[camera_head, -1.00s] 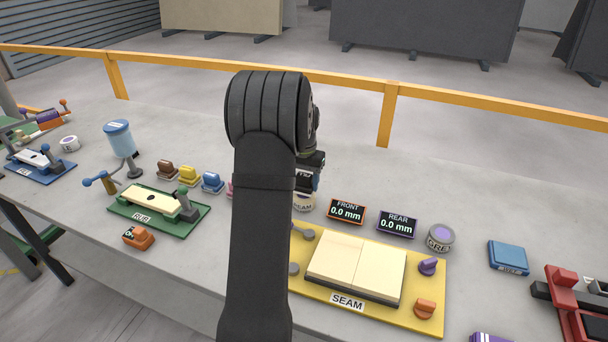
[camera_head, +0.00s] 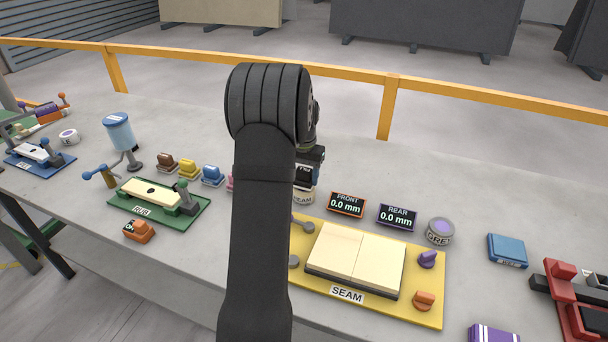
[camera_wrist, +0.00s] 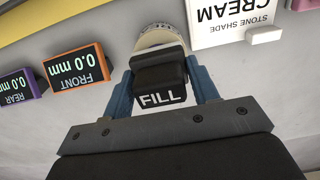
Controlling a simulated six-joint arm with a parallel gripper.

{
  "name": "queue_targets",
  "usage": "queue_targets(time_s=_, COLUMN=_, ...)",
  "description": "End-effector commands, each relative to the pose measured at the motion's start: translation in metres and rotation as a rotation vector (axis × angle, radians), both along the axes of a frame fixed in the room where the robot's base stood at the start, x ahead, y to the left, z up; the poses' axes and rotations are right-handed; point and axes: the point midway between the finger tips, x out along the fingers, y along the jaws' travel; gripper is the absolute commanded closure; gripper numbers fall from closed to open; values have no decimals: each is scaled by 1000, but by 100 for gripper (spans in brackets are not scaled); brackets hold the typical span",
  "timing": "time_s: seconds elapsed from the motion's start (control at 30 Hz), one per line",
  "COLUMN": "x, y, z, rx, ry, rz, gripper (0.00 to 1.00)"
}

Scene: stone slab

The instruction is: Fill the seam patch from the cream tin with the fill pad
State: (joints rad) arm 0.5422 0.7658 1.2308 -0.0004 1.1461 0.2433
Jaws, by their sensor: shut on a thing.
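My gripper (camera_wrist: 163,90) is shut on the black fill pad (camera_wrist: 158,78), whose FILL label faces the wrist camera. The pad also shows in the head view (camera_head: 305,176), partly behind my arm. The cream tin (camera_wrist: 155,37) is just beyond the pad in the wrist view, partly covered by it. In the head view the tin (camera_head: 303,197) is below the pad; I cannot tell whether they touch. The seam patch, two pale slabs (camera_head: 380,266) with a thin line between them, lies on the yellow SEAM board (camera_head: 425,290).
The FRONT (camera_head: 346,204) and REAR (camera_head: 397,217) displays read 0.0 mm. A grey tin (camera_head: 440,231) stands right of them. A CREAM stone shade card (camera_wrist: 222,22) is beside the cream tin. Coloured pads (camera_head: 189,168) and a green RUB board (camera_head: 150,213) are to the left.

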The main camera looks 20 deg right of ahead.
Motion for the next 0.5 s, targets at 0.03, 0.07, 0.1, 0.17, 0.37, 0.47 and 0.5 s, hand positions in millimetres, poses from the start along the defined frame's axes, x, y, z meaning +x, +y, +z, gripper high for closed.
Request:
queue_targets(time_s=0.03, x=0, y=0, z=-1, rx=0, ry=0, rz=0, gripper=64)
queue_targets(time_s=0.07, x=0, y=0, z=-1, rx=0, ry=0, rz=0, gripper=64)
queue_targets(time_s=0.1, x=0, y=0, z=-1, rx=0, ry=0, rz=0, gripper=64)
queue_targets(time_s=0.17, x=0, y=0, z=-2, rx=0, ry=0, rz=0, gripper=64)
queue_targets(time_s=0.37, x=0, y=0, z=-5, rx=0, ry=0, rz=0, gripper=64)
queue_targets(time_s=0.47, x=0, y=0, z=-6, rx=0, ry=0, rz=0, gripper=64)
queue_targets(time_s=0.5, x=0, y=0, z=-7, rx=0, ry=0, rz=0, gripper=64)
